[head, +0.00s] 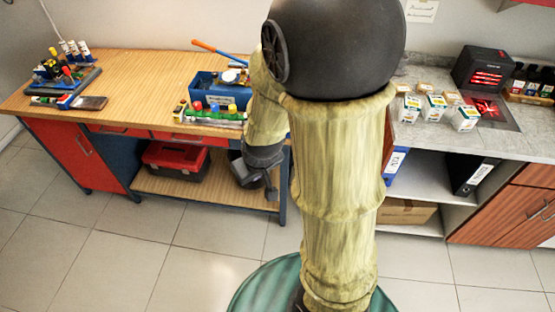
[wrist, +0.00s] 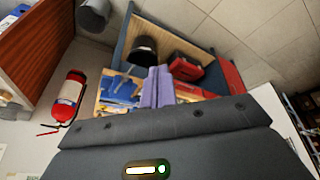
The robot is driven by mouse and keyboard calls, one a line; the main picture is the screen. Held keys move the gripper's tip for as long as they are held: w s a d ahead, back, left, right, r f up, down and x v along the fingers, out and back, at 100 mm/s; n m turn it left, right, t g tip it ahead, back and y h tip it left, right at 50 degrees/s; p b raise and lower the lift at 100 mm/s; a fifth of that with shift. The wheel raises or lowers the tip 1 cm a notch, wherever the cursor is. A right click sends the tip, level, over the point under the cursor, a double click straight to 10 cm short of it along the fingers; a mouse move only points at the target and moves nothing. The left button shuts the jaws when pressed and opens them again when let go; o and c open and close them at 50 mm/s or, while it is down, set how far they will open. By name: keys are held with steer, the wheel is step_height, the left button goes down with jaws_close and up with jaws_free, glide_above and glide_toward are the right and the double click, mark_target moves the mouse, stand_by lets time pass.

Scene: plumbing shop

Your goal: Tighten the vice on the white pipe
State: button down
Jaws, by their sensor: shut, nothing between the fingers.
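I cannot make out a vice or a white pipe in either view; my arm hides part of the wooden workbench (head: 135,75) in the head view. My gripper (head: 270,190) hangs low, beside the workbench's right end and below the level of its top. In the wrist view my gripper's fingers (wrist: 158,75) are together with nothing between them. Beyond them the bench appears with a blue bin (wrist: 122,88) of tools. That blue bin also shows on the bench in the head view (head: 207,92), left of my arm, apart from my gripper.
Tools and a dark phone-like object (head: 90,103) lie at the bench's left. A red toolbox (head: 175,160) stands on the lower shelf. A grey counter (head: 420,142) on the right holds small boxes (head: 465,118). The wrist view shows a fire extinguisher (wrist: 68,98). The front floor is clear.

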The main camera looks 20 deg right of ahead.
steer(key=w+d+f+n+t+h+b, duration=0.8)
steer(key=w+d+f+n, duration=0.5)
steer(key=w+f+n, duration=0.2)
step_height(320, 180, down, 2)
steer(key=n+t+h, duration=0.1)
steer(key=n+t, duration=0.1)
steer(key=n, duration=0.1)
steer(key=shift+w+d+n+t+h, duration=0.15)
steer(key=shift+w+n+t+h, duration=0.15)
steer(key=shift+w+t+h, duration=0.1)
steer(key=shift+w+d, duration=0.1)
steer(key=x, duration=0.6)
steer(key=shift+w+d, duration=0.25)
stand_by(1.2)
